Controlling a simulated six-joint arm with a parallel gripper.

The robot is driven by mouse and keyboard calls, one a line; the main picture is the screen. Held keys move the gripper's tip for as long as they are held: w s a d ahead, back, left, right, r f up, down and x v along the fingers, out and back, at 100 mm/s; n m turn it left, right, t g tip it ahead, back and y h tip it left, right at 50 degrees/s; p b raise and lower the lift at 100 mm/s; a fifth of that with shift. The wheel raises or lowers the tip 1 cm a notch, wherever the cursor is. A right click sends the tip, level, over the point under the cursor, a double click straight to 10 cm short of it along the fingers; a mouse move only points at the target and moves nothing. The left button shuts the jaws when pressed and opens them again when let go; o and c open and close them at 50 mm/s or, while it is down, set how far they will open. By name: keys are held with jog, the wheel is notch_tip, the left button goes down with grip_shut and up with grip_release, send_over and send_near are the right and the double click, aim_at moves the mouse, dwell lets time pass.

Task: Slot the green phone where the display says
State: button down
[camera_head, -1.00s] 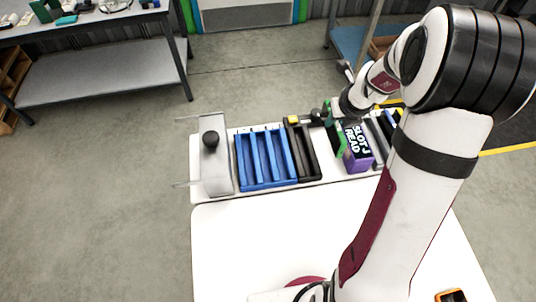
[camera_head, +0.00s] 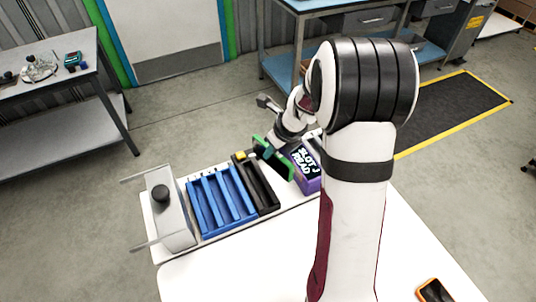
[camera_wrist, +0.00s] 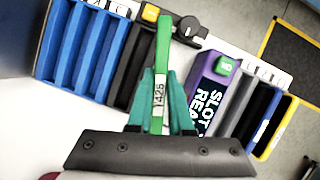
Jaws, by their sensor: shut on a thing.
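My gripper (camera_head: 270,152) is shut on the green phone (camera_head: 280,163), seen edge-on with its label toward the camera in the wrist view (camera_wrist: 162,70). The teal fingers (camera_wrist: 162,112) clasp it from both sides. It is held between the black rack (camera_head: 256,186) and the purple display box (camera_head: 308,180). The display reads "SLOT" and "READ"; the character after SLOT looks like a 3 or a J. The blue rack (camera_head: 205,232) with several long slots stands left of the black rack. The phone's lower end is hard to place in height.
A grey rack (camera_wrist: 243,100) and a yellow-edged holder (camera_wrist: 275,130) are right of the display. An orange-edged device (camera_head: 433,291) lies on the near white table. A small yellow block (camera_wrist: 150,13) tops the black rack.

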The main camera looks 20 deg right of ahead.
jog(key=a+n+g, duration=0.2)
jog(key=a+n, duration=0.1)
jog(key=n, duration=0.6)
jog(key=a+f+n+g, duration=0.1)
jog(key=a+n+g, duration=0.2)
jog(key=n, duration=0.6)
jog(key=a+n+g, duration=0.3)
jog(key=a+n, duration=0.1)
jog(key=n, duration=0.4)
jog(key=shift+a+f+n+y, duration=0.25)
jog(key=shift+f+n+y, duration=0.05)
jog(key=shift+n+y, duration=0.1)
jog(key=shift+s+a+f+n+g+h, duration=0.15)
jog(key=shift+a+f+n+h, duration=0.15)
jog(key=shift+f+n, duration=0.55)
jog(key=shift+s+a+f+n+g+h, duration=0.1)
jog(key=shift+a+f+n+g+h, duration=0.1)
jog(key=shift+f+n+h, duration=0.65)
jog(key=shift+s+a+f+n+g+y, duration=0.15)
jog(key=shift+f+n, duration=0.45)
jog(key=shift+n, duration=0.6)
jog(key=shift+w+f, duration=0.1)
jog(key=shift+f, duration=0.1)
jog(key=c, duration=0.8)
grip_release()
jog(key=shift+o, duration=0.2)
jog(key=v, duration=1.5)
jog(key=shift+a+r, duration=0.2)
jog(key=shift+r, duration=0.15)
